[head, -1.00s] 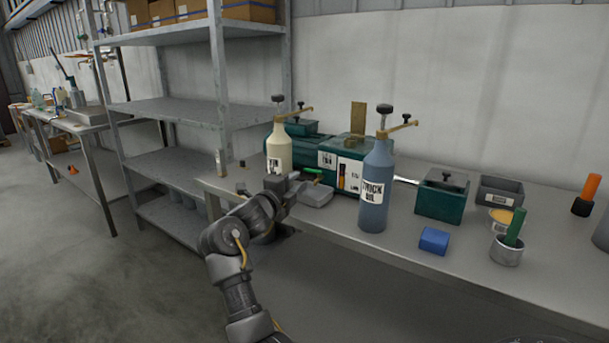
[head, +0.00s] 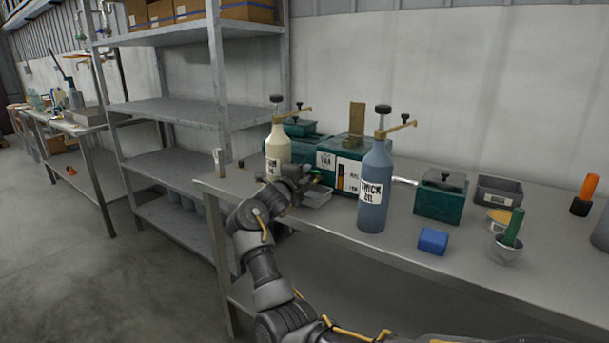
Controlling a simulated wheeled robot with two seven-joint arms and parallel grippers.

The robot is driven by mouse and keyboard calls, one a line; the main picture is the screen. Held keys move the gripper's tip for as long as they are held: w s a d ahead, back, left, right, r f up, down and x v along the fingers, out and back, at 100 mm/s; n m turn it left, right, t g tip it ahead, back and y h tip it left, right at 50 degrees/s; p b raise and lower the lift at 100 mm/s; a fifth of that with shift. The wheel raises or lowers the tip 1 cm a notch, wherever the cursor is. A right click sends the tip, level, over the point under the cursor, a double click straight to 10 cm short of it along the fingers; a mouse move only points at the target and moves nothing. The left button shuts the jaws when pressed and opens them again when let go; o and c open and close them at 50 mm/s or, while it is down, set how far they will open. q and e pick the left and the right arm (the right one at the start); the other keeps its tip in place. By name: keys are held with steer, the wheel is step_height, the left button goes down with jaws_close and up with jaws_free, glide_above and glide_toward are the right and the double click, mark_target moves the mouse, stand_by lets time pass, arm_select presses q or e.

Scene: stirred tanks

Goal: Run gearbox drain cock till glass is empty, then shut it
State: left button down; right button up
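The green gearbox (head: 349,155) stands at the back of the bench, with a white label plate and a narrow upright sight glass (head: 340,179) that shows an amber colour. A small green handle (head: 317,173), which looks like the drain cock's, sits low at its left front. A shallow grey tray (head: 317,197) lies below it.
A blue-grey THICK OIL bottle (head: 374,190) with a pump stands close to the right of the handle. A cream bottle (head: 278,150) stands just behind my gripper. A blue block (head: 433,241), a green box (head: 440,198) and a metal cup (head: 505,251) are further right.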

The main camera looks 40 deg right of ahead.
jaws_close()
steer(key=shift+s+t+y, duration=0.1)
steer(key=shift+t+y, duration=0.2)
steer(key=shift+t, duration=0.1)
steer(key=n+t, duration=0.1)
steer(key=n+t+y, duration=0.1)
steer(key=shift+s+a+n+t+y, duration=0.15)
steer(key=shift+s+n+t+y, duration=0.15)
steer(key=shift+s, duration=0.1)
steer(key=shift+n+t+y, duration=0.3)
steer(key=shift+t, duration=0.1)
steer(key=shift+a, duration=0.1)
steer(key=shift+o, duration=1.8)
jaws_free()
arm_select(q)
steer(key=shift+f, duration=0.6)
